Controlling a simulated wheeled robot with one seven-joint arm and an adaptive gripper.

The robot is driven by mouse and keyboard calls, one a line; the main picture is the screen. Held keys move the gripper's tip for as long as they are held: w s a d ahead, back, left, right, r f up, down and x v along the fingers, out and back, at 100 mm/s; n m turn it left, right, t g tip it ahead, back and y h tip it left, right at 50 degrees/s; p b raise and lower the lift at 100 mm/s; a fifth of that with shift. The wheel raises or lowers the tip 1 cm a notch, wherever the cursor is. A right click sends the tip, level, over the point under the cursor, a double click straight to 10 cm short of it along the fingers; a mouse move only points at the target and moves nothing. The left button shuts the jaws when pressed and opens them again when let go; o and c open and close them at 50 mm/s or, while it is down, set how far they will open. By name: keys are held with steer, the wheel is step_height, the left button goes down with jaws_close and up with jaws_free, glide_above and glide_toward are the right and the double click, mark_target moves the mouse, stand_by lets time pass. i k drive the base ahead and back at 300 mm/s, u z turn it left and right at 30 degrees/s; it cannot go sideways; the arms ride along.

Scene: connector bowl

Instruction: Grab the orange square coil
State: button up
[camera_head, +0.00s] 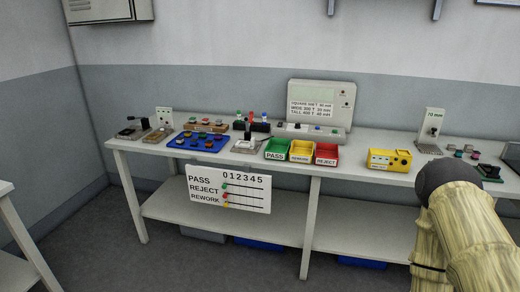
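Several small coil-like parts stand at the left of the long white bench. Some sit on a blue tray (200,149), with reddish, dark and yellowish tops, and others stand in a wooden rack (207,128) behind it. A few look orange or red, but they are too small for me to tell which one is an orange square coil. My gripper is not in view. Only part of my arm, pale yellow with a dark rounded joint, shows at the lower right, in front of the bench's right part and apart from the blue tray.
Green PASS (276,150), yellow (302,151) and red REJECT (326,155) bins stand mid-bench before a grey test console (320,105). A yellow box (389,160) is to their right. A tally sign (228,189) hangs in front. The floor (190,260) before the bench looks clear.

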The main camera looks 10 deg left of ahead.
mark_target(209, 144)
steer(key=z, duration=0.15)
steer(key=i, duration=1.7)
steer(key=u, duration=1)
